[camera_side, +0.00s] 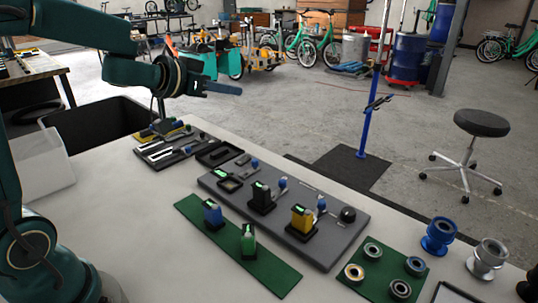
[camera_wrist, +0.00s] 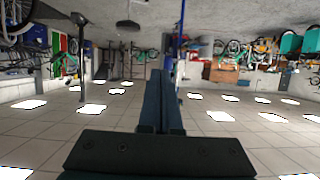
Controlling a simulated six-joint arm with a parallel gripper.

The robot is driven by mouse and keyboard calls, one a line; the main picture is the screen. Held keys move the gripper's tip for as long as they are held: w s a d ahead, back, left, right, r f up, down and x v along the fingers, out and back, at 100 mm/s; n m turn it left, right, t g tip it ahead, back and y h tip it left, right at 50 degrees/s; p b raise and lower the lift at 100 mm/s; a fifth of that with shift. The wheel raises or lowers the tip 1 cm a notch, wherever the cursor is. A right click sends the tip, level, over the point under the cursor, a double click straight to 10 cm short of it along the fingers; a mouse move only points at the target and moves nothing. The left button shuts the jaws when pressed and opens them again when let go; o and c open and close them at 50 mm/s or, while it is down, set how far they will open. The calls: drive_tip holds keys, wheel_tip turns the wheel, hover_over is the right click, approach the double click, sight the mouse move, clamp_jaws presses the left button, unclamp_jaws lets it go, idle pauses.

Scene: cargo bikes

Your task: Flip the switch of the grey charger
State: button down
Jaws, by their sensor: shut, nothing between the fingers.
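A long grey charger board (camera_side: 330,240) lies on the table in the side view. It carries an empty dock (camera_side: 229,183), a dock with a black battery (camera_side: 261,196) and a dock with a yellow battery (camera_side: 301,219). Small blue-topped levers, likely switches, stand beside the docks, one by the black battery (camera_side: 282,184) and one by the yellow battery (camera_side: 321,205). A round black knob (camera_side: 348,214) is at the board's right end. My gripper (camera_side: 238,90) is shut and empty, high above the table's back, well apart from the board. The wrist view shows its fingers (camera_wrist: 161,95) together, with no charger in sight.
Another green mat (camera_side: 385,272) holds several rings. Blue and silver spools stand at right. Black trays and tools lie at the back left. Air around my gripper is clear.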

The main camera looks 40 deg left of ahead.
drive_tip(key=a+f+g, duration=0.3)
drive_tip(key=a+f, duration=0.3)
drive_tip(key=f, duration=0.4)
drive_tip(key=shift+s+a+f, duration=0.2)
drive_tip(key=shift+a+f, duration=0.15)
drive_tip(key=shift+a, duration=0.05)
hover_over(242, 160)
drive_tip(key=s, duration=0.1)
wheel_tip(242, 160, down, 6)
drive_tip(key=shift+s+r, duration=0.1)
drive_tip(key=f, duration=0.3)
drive_tip(key=shift+w, duration=0.35)
drive_tip(key=shift+w+f, duration=0.15)
drive_tip(key=shift+f, duration=0.5)
